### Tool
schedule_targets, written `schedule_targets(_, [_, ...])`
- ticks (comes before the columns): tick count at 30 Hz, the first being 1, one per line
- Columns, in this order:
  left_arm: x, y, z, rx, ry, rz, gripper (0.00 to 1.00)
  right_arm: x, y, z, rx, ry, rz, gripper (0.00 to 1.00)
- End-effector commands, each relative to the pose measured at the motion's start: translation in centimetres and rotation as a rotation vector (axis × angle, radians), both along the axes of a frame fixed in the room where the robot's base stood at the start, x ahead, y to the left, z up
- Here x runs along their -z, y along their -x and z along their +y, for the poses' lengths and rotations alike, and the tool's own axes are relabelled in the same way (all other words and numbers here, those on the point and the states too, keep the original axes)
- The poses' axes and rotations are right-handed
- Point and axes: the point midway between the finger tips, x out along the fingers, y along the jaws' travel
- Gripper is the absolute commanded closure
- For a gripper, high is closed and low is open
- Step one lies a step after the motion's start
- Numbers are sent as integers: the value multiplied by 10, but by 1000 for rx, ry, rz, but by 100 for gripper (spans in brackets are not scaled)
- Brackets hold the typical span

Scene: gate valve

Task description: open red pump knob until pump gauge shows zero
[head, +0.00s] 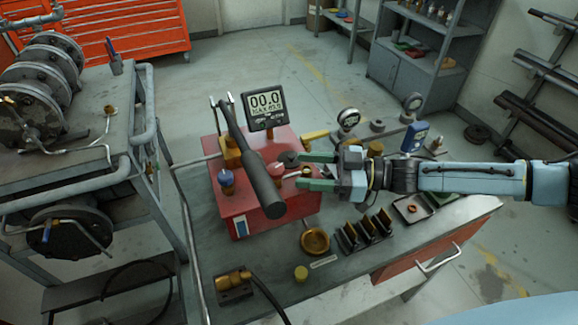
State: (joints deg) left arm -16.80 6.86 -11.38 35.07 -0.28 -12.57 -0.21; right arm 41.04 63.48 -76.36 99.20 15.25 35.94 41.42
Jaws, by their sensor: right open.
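The red pump (240,205) stands on the grey workbench, with a thick black lever (258,165) slanting across its top. The digital pump gauge (264,108) behind it reads 00.0, with a smaller line below that looks like a MAX value. My right gripper (303,171) comes in from the right over the pump's right side. Its green fingers are apart, their tips just right of the red knob, and I see nothing clamped between them. My left gripper is out of view.
A blue-capped fitting (227,180) sits on the pump's left side. Round dial gauges (348,120) stand behind my right gripper. A brass dish (315,241) and a dark rack (364,232) lie in front. A pipe-framed cart (85,170) stands at left.

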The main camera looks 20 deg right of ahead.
Motion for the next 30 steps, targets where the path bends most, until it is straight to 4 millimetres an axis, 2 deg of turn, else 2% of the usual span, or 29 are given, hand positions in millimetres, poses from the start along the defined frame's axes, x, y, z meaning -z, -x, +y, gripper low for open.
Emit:
schedule_targets(1, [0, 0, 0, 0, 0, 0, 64, 1, 5, -13, 4, 2, 2, 45])
schedule_targets(6, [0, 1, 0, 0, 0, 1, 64, 0, 21, -45, 2, 3, 1, 45])
schedule_targets(12, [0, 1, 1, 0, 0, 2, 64, 0, 31, -67, 0, 0, 0, 45])
schedule_targets(30, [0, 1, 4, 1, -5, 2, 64, -1, 33, -71, -1, -1, -2, 45])
